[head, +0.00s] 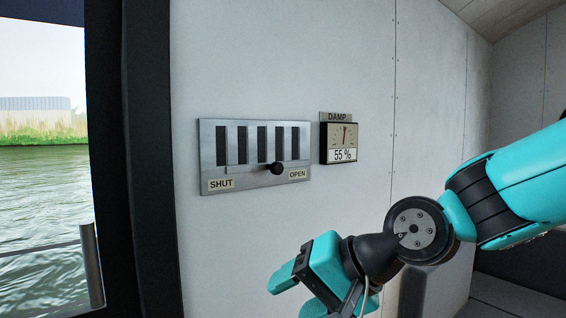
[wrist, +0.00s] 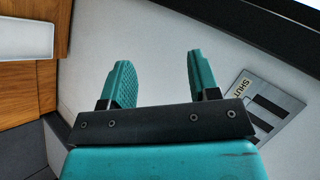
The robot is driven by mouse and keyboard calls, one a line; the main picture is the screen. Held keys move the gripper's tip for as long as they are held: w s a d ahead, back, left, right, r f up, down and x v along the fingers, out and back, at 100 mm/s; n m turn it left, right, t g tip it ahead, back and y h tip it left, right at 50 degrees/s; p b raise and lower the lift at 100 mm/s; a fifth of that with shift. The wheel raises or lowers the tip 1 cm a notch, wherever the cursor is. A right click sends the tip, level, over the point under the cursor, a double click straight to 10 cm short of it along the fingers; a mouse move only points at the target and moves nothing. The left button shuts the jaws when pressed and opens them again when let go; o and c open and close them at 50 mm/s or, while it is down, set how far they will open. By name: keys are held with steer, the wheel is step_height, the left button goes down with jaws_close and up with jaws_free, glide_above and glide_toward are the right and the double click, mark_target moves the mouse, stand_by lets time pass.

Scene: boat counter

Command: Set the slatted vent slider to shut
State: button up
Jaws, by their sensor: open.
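The slatted vent (head: 244,126) is a metal plate on the white wall with several dark slots. Its label SHUT (head: 221,184) is at the lower left and OPEN (head: 298,174) at the lower right. The slider's black knob (head: 277,168) sits close to the OPEN label, and the slots show dark. My gripper (head: 285,290) is below the vent, apart from it. In the wrist view the two teal fingers (wrist: 160,82) are spread with nothing between them. Part of the vent plate (wrist: 275,105) with the SHUT label shows at the right there; the knob is not visible in that view.
A damp gauge (head: 343,142) reading 55 % is mounted just right of the vent. A dark window frame (head: 150,150) stands to the left, with water outside. The wall between vent and gripper is bare. Wooden panels (wrist: 20,80) show at the wrist view's left.

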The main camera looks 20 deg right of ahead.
steer(key=w+d+r+m+t+p, duration=0.1)
steer(key=w+d+r+m+t, duration=0.5)
steer(key=r+m, duration=0.25)
steer(key=m+t+h+p, duration=0.15)
steer(key=m+t, duration=0.25)
steer(key=m, duration=0.4)
glide_toward(280, 170)
steer(key=shift+h, duration=0.25)
steer(key=p+x, duration=0.3)
steer(key=x, duration=0.2)
steer(key=p+x, duration=0.3)
steer(key=x, duration=0.1)
steer(key=shift+w+a+r, duration=0.2)
steer(key=shift+w+a, duration=0.1)
steer(key=shift+w+a+f, duration=0.1)
steer(key=shift+w+a, duration=0.05)
steer(key=shift+w, duration=0.35)
jaws_close()
